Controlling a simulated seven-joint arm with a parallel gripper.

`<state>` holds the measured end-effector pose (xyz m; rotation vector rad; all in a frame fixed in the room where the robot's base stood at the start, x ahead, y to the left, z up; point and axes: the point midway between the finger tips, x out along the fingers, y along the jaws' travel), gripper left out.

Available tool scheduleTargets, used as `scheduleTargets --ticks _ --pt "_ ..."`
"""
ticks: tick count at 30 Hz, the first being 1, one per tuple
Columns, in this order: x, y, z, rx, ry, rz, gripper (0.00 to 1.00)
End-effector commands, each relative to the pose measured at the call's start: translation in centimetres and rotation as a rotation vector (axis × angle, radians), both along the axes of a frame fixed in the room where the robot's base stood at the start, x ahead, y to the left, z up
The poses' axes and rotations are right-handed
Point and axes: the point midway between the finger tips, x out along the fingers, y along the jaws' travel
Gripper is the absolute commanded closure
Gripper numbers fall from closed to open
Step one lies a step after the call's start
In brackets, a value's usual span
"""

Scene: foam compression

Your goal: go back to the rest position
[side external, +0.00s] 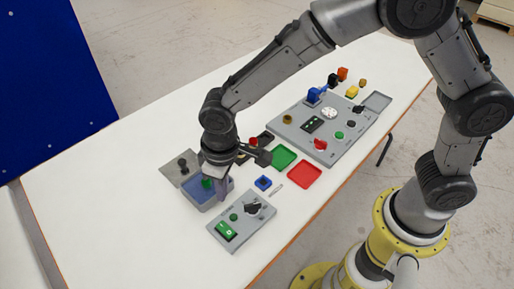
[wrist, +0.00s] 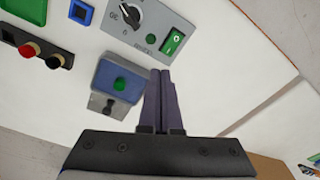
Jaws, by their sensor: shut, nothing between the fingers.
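My gripper (wrist: 160,78) is shut, its two dark purple fingers together with nothing between them. In the side external view, my gripper (side external: 223,190) points down beside the right side of a grey box with a blue inside (side external: 196,190). A green knob (side external: 207,183) shows at the blue part, and in the wrist view the same green knob (wrist: 120,84) is clear of my fingers. A grey plate with a black knob (side external: 183,164) adjoins the box. I cannot tell how high my fingertips are above the table.
A grey panel (side external: 241,221) with a dial and green switch lies in front of my gripper. A blue square part (side external: 263,183), green tray (side external: 283,157) and red tray (side external: 305,174) lie to the right. A large grey board (side external: 309,143) is farther right. The table's left part is clear.

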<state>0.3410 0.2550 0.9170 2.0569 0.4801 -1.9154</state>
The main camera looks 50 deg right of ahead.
Motion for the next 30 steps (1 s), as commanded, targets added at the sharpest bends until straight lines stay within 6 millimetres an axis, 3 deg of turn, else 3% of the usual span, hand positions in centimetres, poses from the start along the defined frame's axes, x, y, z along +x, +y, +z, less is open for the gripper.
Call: scheduleTargets --ticks 3,7,11,15,20,24,30 --pt "2.4 -4.2 6.4 0.07 -0.107 -0.113 1.0" --pt "2.1 -9.9 12.6 0.118 -0.208 -0.225 1.0" --pt "-0.3 -15.4 17.2 0.143 -0.301 -0.318 1.0" --pt "-4.8 -20.4 20.4 0.15 -0.389 -0.404 1.0" --pt "-10.8 -24.2 21.4 0.136 -0.47 -0.477 1.0" --pt "-15.2 -25.6 20.0 0.113 -0.488 -0.495 1.0" --pt "-17.7 -25.6 17.3 0.08 -0.413 -0.452 1.0"
